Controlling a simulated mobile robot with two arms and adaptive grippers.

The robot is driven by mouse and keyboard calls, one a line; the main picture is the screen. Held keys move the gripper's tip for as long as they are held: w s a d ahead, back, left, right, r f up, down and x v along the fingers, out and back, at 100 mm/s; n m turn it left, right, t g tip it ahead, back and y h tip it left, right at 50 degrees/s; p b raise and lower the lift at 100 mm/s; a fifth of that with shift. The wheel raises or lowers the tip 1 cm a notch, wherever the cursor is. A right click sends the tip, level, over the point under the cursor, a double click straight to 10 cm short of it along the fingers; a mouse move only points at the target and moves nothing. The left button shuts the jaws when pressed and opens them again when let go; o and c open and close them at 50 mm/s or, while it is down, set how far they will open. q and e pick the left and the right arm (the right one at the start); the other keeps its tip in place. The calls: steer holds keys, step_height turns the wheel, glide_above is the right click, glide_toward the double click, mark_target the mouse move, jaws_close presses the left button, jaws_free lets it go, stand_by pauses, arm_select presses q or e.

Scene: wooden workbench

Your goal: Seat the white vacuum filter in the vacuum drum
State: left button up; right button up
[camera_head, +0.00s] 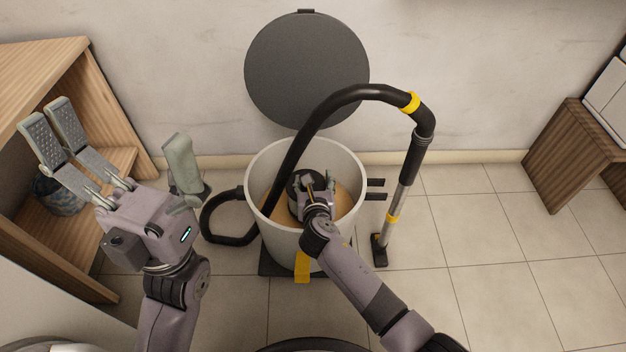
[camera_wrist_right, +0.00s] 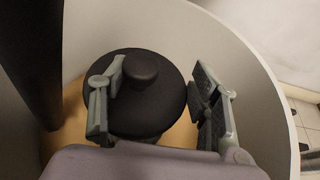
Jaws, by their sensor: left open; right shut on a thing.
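The vacuum drum (camera_head: 353,186) is a tall, open white tub standing on the floor in the middle of the head view. My right gripper (camera_head: 313,192) reaches down inside it. In the head view the filter (camera_head: 296,184) is partly covered by my fingers. It is inside the drum walls, over a tan interior; whether it touches the bottom cannot be told. My left gripper (camera_head: 115,130) is open and empty, left of the drum.
A black hose (camera_head: 330,112) arches over the drum to a wand (camera_head: 402,185) standing at its right. A grey round lid (camera_head: 307,70) is behind. A wooden shelf (camera_head: 130,180) with a dark basket (camera_head: 62,198) stands left, a wooden cabinet (camera_head: 570,155) right. Tiled floor at right is clear.

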steer(key=shift+s+f, duration=0.25)
steer(key=shift+f, duration=0.5)
steer(key=shift+a, duration=0.1)
steer(key=shift+r, duration=0.1)
